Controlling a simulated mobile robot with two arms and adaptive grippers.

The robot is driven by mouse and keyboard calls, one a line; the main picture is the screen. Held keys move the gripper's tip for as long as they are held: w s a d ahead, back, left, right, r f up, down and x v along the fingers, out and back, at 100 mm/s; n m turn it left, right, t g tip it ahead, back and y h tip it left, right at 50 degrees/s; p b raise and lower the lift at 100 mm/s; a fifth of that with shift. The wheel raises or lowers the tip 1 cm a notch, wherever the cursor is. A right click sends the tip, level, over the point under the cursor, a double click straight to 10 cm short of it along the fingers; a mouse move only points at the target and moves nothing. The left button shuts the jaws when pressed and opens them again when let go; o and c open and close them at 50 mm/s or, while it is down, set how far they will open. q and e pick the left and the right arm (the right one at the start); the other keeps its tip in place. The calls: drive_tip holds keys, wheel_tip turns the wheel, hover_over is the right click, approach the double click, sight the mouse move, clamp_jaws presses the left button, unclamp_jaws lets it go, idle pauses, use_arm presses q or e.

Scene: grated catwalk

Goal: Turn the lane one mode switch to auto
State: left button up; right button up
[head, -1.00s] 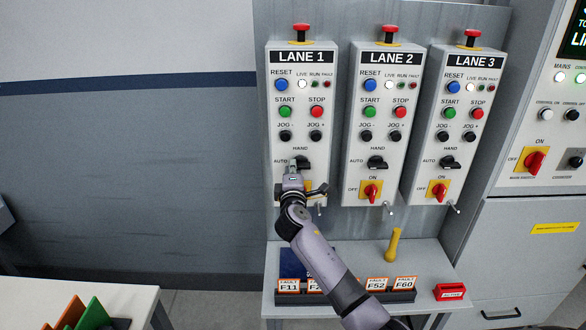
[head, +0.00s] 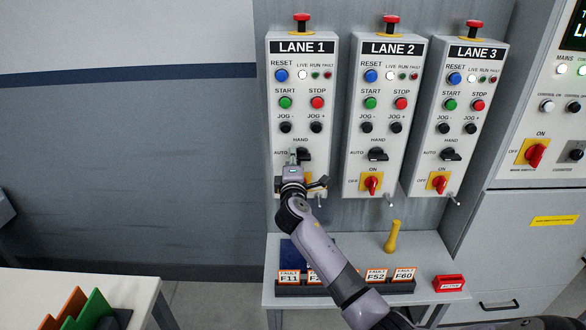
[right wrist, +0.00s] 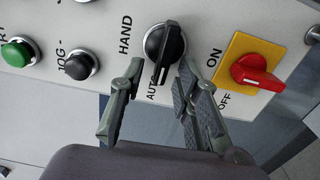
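The lane one mode switch (head: 303,154) is a black rotary knob on the Lane 1 box, with HAND above and AUTO to its left. In the right wrist view the knob (right wrist: 165,42) shows turned sideways, its long bar running toward the AUTO label and partly covering it. My right gripper (head: 292,172) is in front of the box, just below and left of the knob. In the right wrist view my right gripper (right wrist: 160,75) is open, its fingers apart on either side of the bar's AUTO end. Contact cannot be told. My left gripper is not in view.
A red main switch (right wrist: 255,72) on a yellow plate sits close below the knob. The jog button (right wrist: 80,66) is above it. Lane 2 (head: 387,110) and Lane 3 (head: 460,115) boxes stand to the right. A shelf (head: 350,245) holds fault tags and a yellow-handled object (head: 393,237).

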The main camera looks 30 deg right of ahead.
drive_tip(key=v, duration=1.1)
drive_tip(key=shift+s, duration=0.4)
drive_tip(key=shift+a, duration=0.1)
drive_tip(key=s+a+f+g+y+b, duration=0.1)
drive_tip(key=a+f+g+y, duration=0.1)
drive_tip(key=f, duration=1)
drive_tip(key=s+a+f+g+y, duration=0.1)
drive_tip(key=a+f+y, duration=0.15)
drive_tip(key=f, duration=1.05)
drive_tip(key=s+a+f+m+g+y, duration=0.15)
drive_tip(key=s+f, duration=0.25)
drive_tip(key=f, duration=0.4)
drive_tip(key=s+f+g+y, duration=0.1)
drive_tip(key=s+f+g, duration=0.1)
drive_tip(key=s+f, duration=0.5)
drive_tip(key=s+a+f+m+g+y+b, duration=0.1)
drive_tip(key=s+a+f+m+g, duration=0.1)
drive_tip(key=s+f, duration=0.65)
drive_tip(key=s+a+f+m+g+y+b, duration=0.1)
drive_tip(key=s+a+f+m+g, duration=0.1)
drive_tip(key=s+f, duration=0.7)
drive_tip(key=s+f+m+g, duration=0.2)
drive_tip(key=s+f, duration=0.2)
drive_tip(key=s, duration=0.6)
drive_tip(key=s+a+f+m+g, duration=0.1)
drive_tip(key=s+f, duration=0.4)
drive_tip(key=s, duration=0.6)
drive_tip(key=shift+s+a+f+m+g+y, duration=0.15)
drive_tip(key=shift+s+m+g+y, duration=0.2)
drive_tip(key=shift+m, duration=0.1)
